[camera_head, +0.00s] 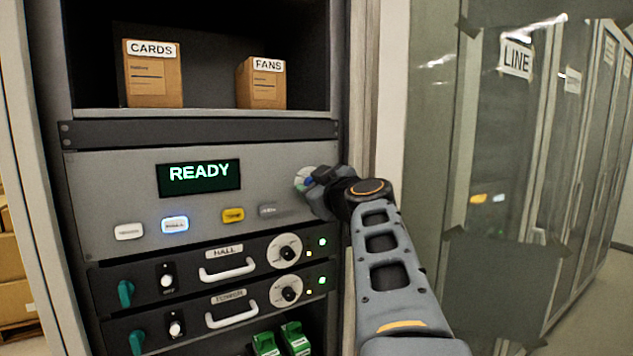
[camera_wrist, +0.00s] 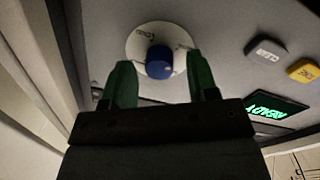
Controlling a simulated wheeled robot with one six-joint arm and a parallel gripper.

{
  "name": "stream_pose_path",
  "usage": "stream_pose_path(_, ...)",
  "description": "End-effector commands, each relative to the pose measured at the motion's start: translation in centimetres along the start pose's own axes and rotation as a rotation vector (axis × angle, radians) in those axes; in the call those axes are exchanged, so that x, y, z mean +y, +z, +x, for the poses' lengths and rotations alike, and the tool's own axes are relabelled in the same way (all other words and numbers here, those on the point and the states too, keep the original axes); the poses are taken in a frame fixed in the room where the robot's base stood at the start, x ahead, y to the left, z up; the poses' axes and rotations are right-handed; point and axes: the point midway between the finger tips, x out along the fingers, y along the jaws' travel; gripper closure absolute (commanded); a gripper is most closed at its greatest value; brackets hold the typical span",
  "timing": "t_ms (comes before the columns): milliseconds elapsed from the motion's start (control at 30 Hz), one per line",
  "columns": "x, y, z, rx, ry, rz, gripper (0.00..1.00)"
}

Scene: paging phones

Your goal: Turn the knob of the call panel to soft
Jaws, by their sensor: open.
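The call panel (camera_head: 120,185) is a grey face in the rack, with a green display (camera_head: 199,178) reading READY. Its knob is blue on a round white dial (camera_head: 300,178) at the panel's right end, mostly hidden by my gripper in the head view. In the wrist view the blue knob (camera_wrist: 159,62) stands on the white dial (camera_wrist: 138,40), whose lettering is too small to read surely. My gripper (camera_wrist: 160,85) is open, its green fingers on either side of and just short of the knob. I cannot tell whether they touch it. "Soft" is not readable.
Several buttons sit below the display, including a yellow one (camera_head: 233,215) and a lit blue-white one (camera_head: 174,224). HALL (camera_head: 223,251) and a second unit below have handles and dials. Boxes marked CARDS (camera_head: 152,75) and FANS (camera_head: 262,83) stand above. A glass door (camera_head: 450,180) is at right.

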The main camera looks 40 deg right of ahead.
Motion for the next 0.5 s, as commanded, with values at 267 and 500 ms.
stream_pose_path(267,-0.01,0.03,0.01,0.000,0.000,0.000,0.53)
stream_pose_path(500,-0.01,0.03,0.00,0.000,-0.001,0.000,0.76)
